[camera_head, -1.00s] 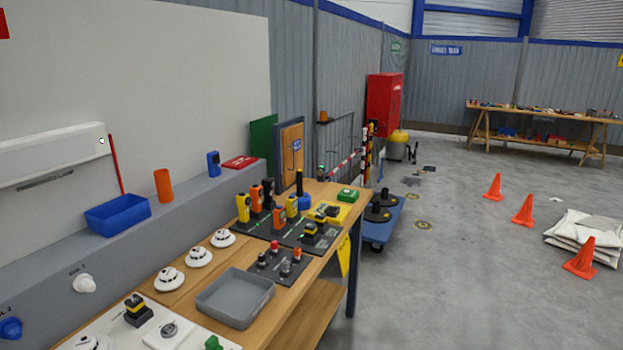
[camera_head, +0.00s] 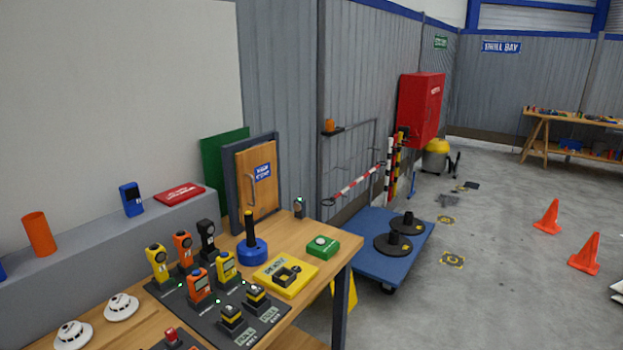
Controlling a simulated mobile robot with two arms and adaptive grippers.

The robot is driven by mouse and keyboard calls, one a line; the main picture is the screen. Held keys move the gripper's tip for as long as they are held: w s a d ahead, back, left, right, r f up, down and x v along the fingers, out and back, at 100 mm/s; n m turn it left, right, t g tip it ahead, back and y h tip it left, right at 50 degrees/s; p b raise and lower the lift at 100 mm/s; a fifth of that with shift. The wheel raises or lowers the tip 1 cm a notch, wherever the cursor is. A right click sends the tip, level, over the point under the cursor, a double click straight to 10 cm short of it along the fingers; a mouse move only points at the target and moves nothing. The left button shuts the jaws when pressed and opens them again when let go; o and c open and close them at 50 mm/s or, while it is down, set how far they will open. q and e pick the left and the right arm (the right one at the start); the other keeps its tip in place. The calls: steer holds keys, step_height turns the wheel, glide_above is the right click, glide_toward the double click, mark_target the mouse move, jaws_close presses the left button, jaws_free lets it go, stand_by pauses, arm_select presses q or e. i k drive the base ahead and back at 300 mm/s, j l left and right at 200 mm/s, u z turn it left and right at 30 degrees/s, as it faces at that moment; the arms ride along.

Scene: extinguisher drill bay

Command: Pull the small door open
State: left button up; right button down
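The small door (camera_head: 257,181) is a light wooden panel with a blue and white sign, set in a dark grey frame (camera_head: 231,190). It stands upright at the back of the wooden workbench (camera_head: 318,256), near its far end. A slim vertical handle shows on the door's left side. The door looks closed in its frame. Neither of my grippers shows in the head view.
In front of the door stand a blue round base with a black post (camera_head: 252,250), a yellow block (camera_head: 285,276), a green box (camera_head: 322,246) and several handheld detectors. A blue cart (camera_head: 372,258) with black discs is beyond the bench. Orange cones (camera_head: 547,217) stand on open floor at right.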

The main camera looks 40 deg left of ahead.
mark_target(256, 166)
steer(key=i+l+u, duration=0.1)
steer(key=i+u, duration=0.25)
steer(key=i+l+u, duration=0.2)
steer(key=i+u, duration=0.15)
steer(key=i, duration=0.2)
steer(key=i+l+u, duration=0.35)
steer(key=i, duration=0.1)
